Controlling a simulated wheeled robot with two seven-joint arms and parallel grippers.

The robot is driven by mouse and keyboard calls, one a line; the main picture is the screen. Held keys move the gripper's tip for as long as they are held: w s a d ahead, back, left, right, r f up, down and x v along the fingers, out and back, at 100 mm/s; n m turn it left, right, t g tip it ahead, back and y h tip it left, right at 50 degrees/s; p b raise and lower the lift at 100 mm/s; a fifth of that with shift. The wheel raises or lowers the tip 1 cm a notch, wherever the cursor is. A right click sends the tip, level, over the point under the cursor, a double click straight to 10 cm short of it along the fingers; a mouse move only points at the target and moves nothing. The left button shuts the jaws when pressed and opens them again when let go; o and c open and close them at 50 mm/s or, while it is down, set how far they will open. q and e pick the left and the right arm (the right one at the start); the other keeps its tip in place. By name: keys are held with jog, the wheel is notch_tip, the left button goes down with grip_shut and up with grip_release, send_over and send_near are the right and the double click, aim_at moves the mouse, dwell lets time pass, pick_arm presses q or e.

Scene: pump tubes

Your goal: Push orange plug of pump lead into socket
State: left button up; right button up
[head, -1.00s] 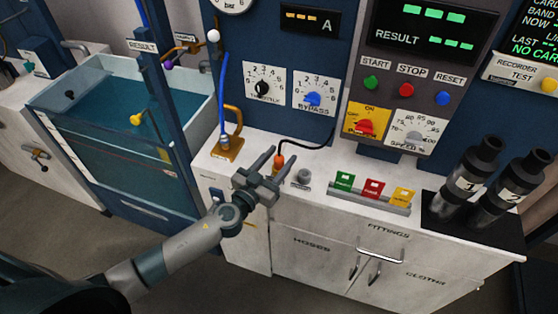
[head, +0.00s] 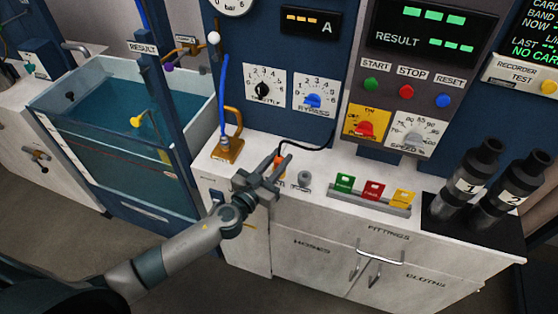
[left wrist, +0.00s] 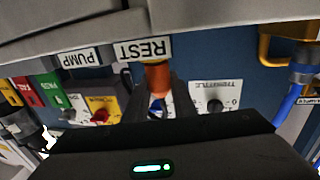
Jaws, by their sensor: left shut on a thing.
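The orange plug (head: 278,160) of the pump lead stands on the white counter and is partly hidden by my left gripper (head: 275,167). My left gripper is shut on it; in the left wrist view the orange plug (left wrist: 158,76) shows between the two dark fingers, by the REST label (left wrist: 147,49). A black lead (head: 312,147) runs from the plug toward the blue panel. A round grey socket (head: 304,177) sits on the counter just right of the gripper, apart from it. The PUMP label (left wrist: 79,58) shows in the left wrist view. My right gripper is not seen.
A rack with green, red and yellow blocks (head: 372,195) is right of the socket. A brass fitting with a blue hose (head: 228,150) stands to the left. Black cylinders (head: 470,180) stand at the far right. The panel with knobs (head: 312,92) rises behind.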

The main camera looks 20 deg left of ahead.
aim_at(279, 156)
pick_arm(q)
jog(key=shift+r, duration=0.75)
notch_tip(279, 156, up, 2)
jog(key=shift+r, duration=0.1)
jog(key=s+d+r+b, duration=0.1)
jog(key=s+d+r, duration=0.2)
jog(key=d+r, duration=0.4)
jog(key=d, duration=0.4)
jog(key=shift+s, duration=0.4)
jog(key=shift+d, duration=0.1)
